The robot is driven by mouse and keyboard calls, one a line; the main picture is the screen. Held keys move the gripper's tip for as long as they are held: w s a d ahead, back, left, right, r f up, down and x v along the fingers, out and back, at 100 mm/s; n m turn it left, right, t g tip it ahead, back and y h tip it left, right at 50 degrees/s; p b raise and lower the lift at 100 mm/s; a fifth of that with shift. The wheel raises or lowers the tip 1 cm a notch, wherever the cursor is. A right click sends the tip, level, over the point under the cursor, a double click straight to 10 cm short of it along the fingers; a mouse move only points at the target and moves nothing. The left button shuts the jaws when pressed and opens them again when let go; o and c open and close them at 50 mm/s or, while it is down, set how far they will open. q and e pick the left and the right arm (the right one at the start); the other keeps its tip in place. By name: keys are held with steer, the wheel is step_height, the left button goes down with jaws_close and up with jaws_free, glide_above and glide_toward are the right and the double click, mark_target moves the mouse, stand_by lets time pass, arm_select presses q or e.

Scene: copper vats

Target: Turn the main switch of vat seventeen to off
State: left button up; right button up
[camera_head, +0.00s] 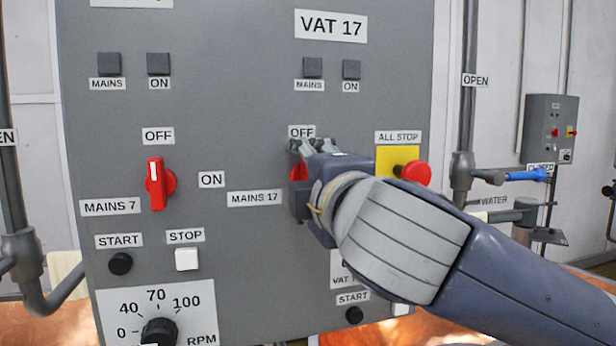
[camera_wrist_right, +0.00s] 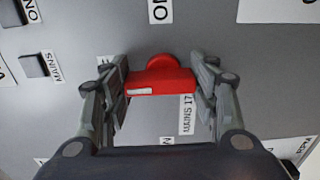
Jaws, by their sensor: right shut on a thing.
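The red main switch of vat seventeen (camera_head: 298,172) is on the grey panel, right of the MAINS 17 label (camera_head: 255,198) and below the OFF label (camera_head: 302,131). My right gripper (camera_head: 312,158) covers most of it in the head view. In the right wrist view, the red handle (camera_wrist_right: 160,80) lies between the two fingers of my right gripper (camera_wrist_right: 162,82), which are shut on its ends. Its white mark is at the left end, toward the partly hidden OFF label, so the handle looks upright on the panel, pointing to OFF. My left gripper is not in view.
The MAINS 7 switch (camera_head: 156,184), red and upright, is to the left on the same panel. A red ALL STOP button (camera_head: 414,173) on a yellow plate is close to the right of my gripper, above my forearm. START and STOP buttons are lower down.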

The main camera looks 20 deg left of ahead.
steer(key=o, duration=1.1)
steer(key=shift+c, duration=0.2)
steer(key=v, duration=1.2)
